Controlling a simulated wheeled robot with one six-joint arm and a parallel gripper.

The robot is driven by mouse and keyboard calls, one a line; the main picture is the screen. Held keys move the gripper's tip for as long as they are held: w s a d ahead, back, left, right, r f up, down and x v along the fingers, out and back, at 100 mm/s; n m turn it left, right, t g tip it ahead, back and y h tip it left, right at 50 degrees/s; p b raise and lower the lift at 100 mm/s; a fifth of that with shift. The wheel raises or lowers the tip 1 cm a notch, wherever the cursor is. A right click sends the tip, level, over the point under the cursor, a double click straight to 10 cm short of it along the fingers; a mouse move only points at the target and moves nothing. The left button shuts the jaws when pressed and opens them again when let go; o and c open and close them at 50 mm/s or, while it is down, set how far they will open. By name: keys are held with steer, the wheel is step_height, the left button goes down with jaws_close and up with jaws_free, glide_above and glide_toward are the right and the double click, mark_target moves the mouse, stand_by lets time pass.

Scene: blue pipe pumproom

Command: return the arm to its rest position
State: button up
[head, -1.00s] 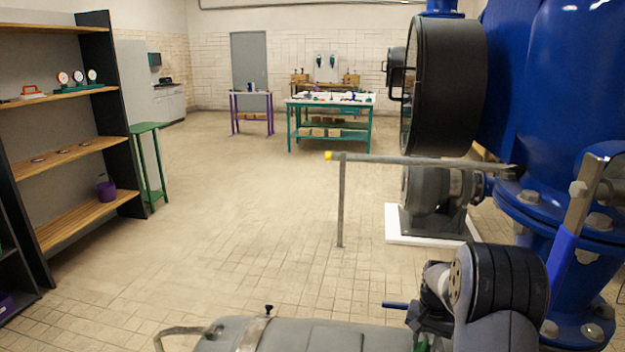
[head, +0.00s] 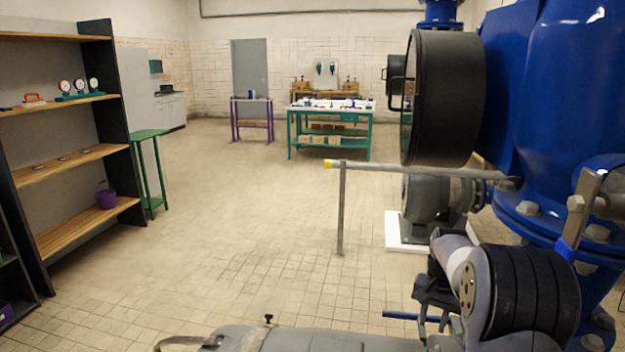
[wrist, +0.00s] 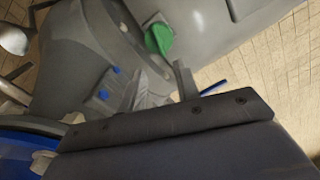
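My arm shows at the lower right of the head view, folded low over my grey body, with its dark ribbed joint nearest the camera. My gripper (head: 434,292) seems to be the dark part left of that joint, partly hidden by the arm. Its fingers are too small and overlapped to tell whether they are open or shut. I see nothing held. The wrist view looks down onto grey body parts and tiled floor, with a dark bolted bar across the lower part.
A grey rail (head: 410,170) with a yellow end stands just beyond my arm. Blue pipework (head: 567,95) and a large black drum (head: 443,95) crowd the right. A shelf unit (head: 90,157) stands left. The tiled floor (head: 240,220) between is clear. Workbenches (head: 331,137) stand at the back.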

mark_target(425, 351)
step_height(425, 351, down, 12)
steer(key=shift+s+r+b, duration=0.15)
steer(key=shift+r+b, duration=0.1)
steer(key=shift+b, duration=0.1)
steer(key=shift+r+n, duration=0.15)
steer(key=shift+n, duration=0.15)
steer(key=n, duration=0.4)
steer(key=shift+b, duration=0.4)
steer(key=n+b, duration=0.1)
steer(key=n, duration=0.4)
steer(key=shift+r+n, duration=0.1)
steer(key=shift+n, duration=0.2)
